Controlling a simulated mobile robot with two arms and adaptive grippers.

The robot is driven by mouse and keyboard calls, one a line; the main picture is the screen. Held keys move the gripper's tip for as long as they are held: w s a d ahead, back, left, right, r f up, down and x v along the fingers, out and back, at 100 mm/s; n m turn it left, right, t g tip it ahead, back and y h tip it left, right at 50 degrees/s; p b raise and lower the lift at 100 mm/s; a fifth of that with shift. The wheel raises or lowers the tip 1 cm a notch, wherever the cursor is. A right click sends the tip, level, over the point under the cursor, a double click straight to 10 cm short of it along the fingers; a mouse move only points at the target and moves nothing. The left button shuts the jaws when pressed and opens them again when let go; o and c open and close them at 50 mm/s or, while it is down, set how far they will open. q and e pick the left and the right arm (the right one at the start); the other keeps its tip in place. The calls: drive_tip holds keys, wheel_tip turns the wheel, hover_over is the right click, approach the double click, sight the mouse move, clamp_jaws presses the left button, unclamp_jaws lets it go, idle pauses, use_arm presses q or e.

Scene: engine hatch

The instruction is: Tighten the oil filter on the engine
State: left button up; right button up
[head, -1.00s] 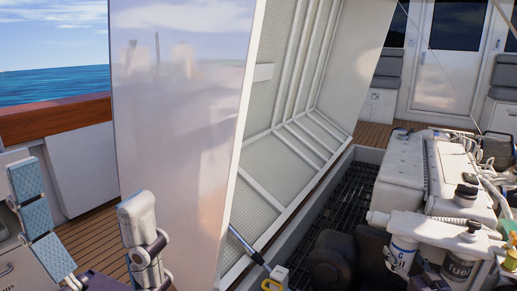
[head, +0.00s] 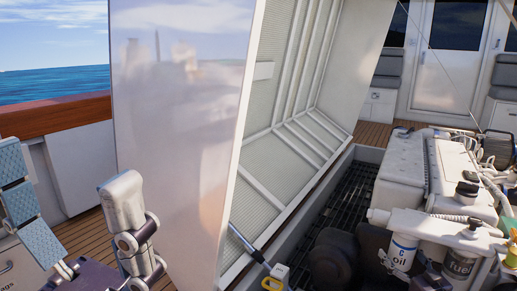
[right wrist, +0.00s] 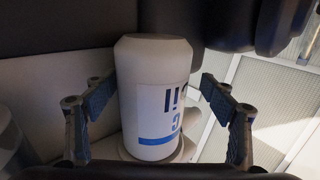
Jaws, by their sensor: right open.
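The oil filter is a white canister (head: 401,253) with blue marking and the word "oil". It hangs under a white bracket (head: 432,226) on the engine at the lower right of the head view. In the right wrist view the oil filter (right wrist: 152,95) appears upside down, in the middle. My right gripper (right wrist: 158,85) is open there, with a blue-padded finger on each side of the filter and small gaps visible. I cannot make it out clearly in the head view. My left gripper (head: 70,185) is at the lower left, fingers apart, empty and pointing up.
A dark grating (head: 345,205) lies beyond.

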drive_tip(key=o, duration=0.4)
drive_tip(key=shift+d+r, duration=0.1)
